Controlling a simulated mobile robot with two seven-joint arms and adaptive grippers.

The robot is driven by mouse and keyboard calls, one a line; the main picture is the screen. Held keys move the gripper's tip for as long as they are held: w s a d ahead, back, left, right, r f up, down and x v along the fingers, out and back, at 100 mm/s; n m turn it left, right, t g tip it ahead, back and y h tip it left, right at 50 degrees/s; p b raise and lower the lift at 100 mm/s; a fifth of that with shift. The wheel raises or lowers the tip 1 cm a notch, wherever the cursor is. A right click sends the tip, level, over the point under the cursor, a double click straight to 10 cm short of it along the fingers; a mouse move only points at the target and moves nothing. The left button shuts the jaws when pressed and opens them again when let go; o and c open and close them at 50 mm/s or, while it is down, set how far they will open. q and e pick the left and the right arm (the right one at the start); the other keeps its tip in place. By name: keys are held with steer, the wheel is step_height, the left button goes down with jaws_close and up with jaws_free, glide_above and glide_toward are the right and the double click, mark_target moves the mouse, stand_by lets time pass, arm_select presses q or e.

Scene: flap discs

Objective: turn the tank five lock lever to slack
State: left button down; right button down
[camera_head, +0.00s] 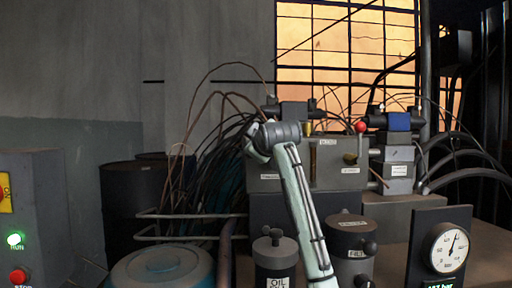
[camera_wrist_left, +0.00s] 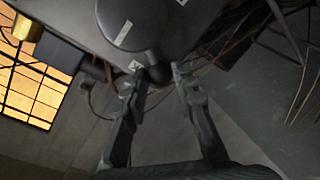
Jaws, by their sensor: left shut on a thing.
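My left gripper (camera_wrist_left: 158,78) is shut on a small dark round knob (camera_wrist_left: 158,74) in the left wrist view, one finger on each side of it. The knob sits beside a dark round cap (camera_wrist_left: 133,22) with a pale label strip, on a grey block. I cannot read the label or tell which tank this lever belongs to. In the head view my left arm rises from the bottom middle, with the gripper (camera_head: 258,152) at the left end of the grey valve block (camera_head: 325,176). The arm's wrist hides the held knob there. My right gripper is not in view.
A red-ball lever (camera_head: 361,127) stands to the right on the valve block. An oil canister (camera_head: 276,255), a filter canister (camera_head: 350,240) and a pressure gauge (camera_head: 449,250) stand in front. Hoses (camera_head: 205,125) crowd behind on the left. A control box (camera_head: 40,215) is at far left.

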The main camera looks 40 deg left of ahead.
arm_select(q)
steer(key=shift+f, duration=0.1)
steer(key=c, duration=1.2)
jaws_free()
steer(key=shift+s, duration=0.1)
steer(key=v, duration=1.2)
